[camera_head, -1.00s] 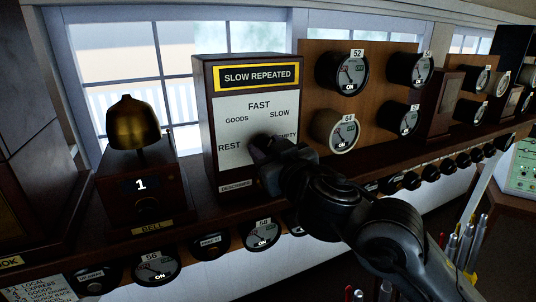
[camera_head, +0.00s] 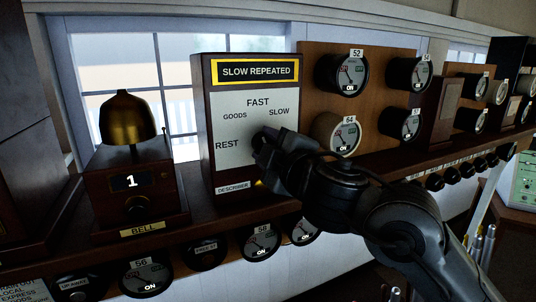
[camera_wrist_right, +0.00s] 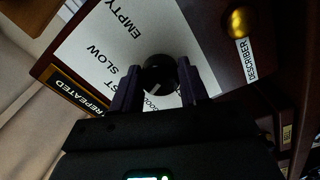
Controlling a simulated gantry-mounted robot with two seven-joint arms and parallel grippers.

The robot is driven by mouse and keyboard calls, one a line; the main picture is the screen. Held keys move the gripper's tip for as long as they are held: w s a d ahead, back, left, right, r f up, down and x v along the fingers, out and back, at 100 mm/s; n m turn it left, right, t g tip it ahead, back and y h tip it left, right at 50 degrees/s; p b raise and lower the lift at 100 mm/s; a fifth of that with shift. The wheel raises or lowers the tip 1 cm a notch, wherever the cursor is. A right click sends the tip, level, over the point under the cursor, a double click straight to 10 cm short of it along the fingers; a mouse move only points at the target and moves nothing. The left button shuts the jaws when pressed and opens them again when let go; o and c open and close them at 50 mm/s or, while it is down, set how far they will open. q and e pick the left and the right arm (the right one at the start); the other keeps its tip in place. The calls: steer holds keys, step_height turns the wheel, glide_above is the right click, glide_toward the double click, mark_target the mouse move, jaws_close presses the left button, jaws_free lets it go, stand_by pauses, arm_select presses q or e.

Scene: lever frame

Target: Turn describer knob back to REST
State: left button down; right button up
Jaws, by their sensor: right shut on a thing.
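The describer (camera_head: 251,72) is a dark wooden box with a white dial plate marked REST, GOODS, FAST, SLOW and EMPTY. Its top display reads SLOW REPEATED. The black round knob (camera_wrist_right: 159,74) sits on the plate between the two fingers of my right gripper (camera_wrist_right: 157,88), which is shut on it. In the head view my right gripper (camera_head: 262,143) covers the knob and the EMPTY label. The way the knob's pointer faces is hard to tell. A brass button (camera_wrist_right: 240,21) shows beside the DESCRIBER label in the wrist view. My left gripper is not in view.
A brass bell (camera_head: 128,118) on a wooden box numbered 1 stands left of the describer. Round dials, including one numbered 52 (camera_head: 341,74), are on a wooden panel to the right. More dials line the shelf's front below.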

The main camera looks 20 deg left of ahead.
steer(key=shift+n+b, duration=2.4)
steer(key=shift+n, duration=4.3)
steer(key=shift+r, duration=0.1)
steer(key=o, duration=1.1)
steer(key=shift+c, duration=0.2)
